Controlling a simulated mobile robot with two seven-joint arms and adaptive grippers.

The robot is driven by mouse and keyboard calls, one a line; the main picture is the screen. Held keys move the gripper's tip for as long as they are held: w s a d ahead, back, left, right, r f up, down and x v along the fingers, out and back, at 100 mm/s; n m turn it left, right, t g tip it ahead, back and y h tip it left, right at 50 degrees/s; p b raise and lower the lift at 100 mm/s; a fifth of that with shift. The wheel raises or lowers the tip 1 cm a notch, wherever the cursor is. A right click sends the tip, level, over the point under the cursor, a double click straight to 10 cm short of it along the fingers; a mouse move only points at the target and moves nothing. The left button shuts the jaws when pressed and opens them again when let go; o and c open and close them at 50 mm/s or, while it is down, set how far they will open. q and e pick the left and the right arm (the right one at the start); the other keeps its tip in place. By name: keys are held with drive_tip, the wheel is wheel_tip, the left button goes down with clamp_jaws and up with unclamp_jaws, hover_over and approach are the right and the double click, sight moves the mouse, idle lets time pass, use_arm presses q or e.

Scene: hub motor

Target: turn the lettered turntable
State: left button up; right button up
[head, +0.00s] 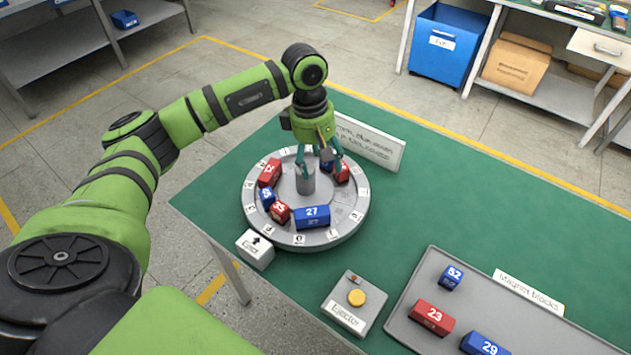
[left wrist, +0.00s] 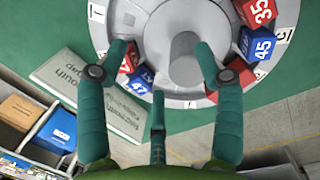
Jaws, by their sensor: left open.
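The lettered turntable (head: 353,203) is a round grey disc with a pale lettered rim and an upright grey post (head: 305,179) at its middle. Several red and blue numbered blocks stand on it, among them blue 27 (head: 312,217) and red 35 (head: 280,212). My left gripper (head: 320,168) is open and points down over the disc's far side, close to the post. In the left wrist view, the post (left wrist: 185,65) shows between the spread fingertips (left wrist: 162,55); I cannot tell whether they touch it. My right gripper is out of view.
A white block with an arrow (head: 255,250) stands at the disc's near left. An ejector box (head: 350,307) with a yellow button and a grey tray (head: 400,318) of blocks lie nearer and right. A white sign (head: 372,145) stands behind the disc. The green table's far right is clear.

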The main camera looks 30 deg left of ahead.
sight(306, 182)
use_arm(q)
drive_tip(key=a, duration=0.1)
drive_tip(key=y, duration=0.1)
drive_tip(key=s+a, duration=0.1)
drive_tip(key=shift+a+f+n, duration=0.25)
drive_tip(key=shift+a+n, duration=0.05)
drive_tip(key=shift+a+f, duration=0.1)
drive_tip(key=shift+f, duration=0.2)
wheel_tip(306, 182, down, 5)
drive_tip(key=shift+r+p, duration=0.1)
drive_tip(key=shift+p, duration=0.9)
drive_tip(key=shift+f, duration=0.75)
clamp_jaws()
